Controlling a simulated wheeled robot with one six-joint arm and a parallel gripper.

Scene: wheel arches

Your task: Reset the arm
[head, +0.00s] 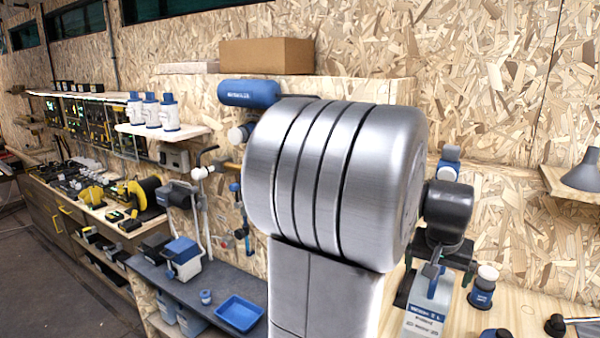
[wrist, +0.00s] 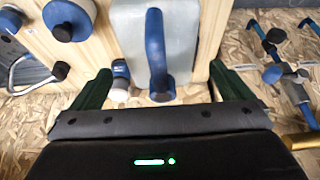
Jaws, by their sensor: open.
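My gripper (wrist: 158,76) is open, with its two dark green fingers spread wide in the wrist view. Between and beyond them is a pale container (wrist: 188,30) with a blue handle (wrist: 155,50); neither finger touches the handle. In the head view my gripper (head: 438,272) is partly hidden behind my large metal arm link. It points down over the workbench, close to the same container (head: 422,322). Whether it touches the container's body cannot be told.
A blue bottle with a white cap (head: 482,288) stands right of the container. Other small items and a grey lamp (head: 582,172) are further right. On the left are a dark bench with a blue tray (head: 240,313) and a shelf with white bottles (head: 168,112). A chipboard wall stands behind.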

